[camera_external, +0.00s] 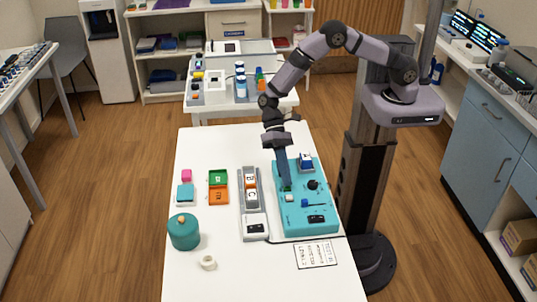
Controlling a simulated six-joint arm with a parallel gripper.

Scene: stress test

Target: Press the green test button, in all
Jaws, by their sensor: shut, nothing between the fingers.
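A teal test panel (316,229) lies on the right part of the white table, with several buttons and knobs on it. A green button (287,188) shows in small part on the panel's left side, at my fingertips. My gripper (285,184) is shut and empty and points down over it. Whether the fingertips touch the button or hover just above it, I cannot tell. A white button (289,198), a blue button (304,202) and a black knob (313,185) sit close by on the panel.
A grey strip with lettered blocks (250,206) stands left of the panel. Green and orange trays (218,196), a teal lidded pot (184,232), a white tape roll (208,263) and a printed sheet (316,254) lie on the table.

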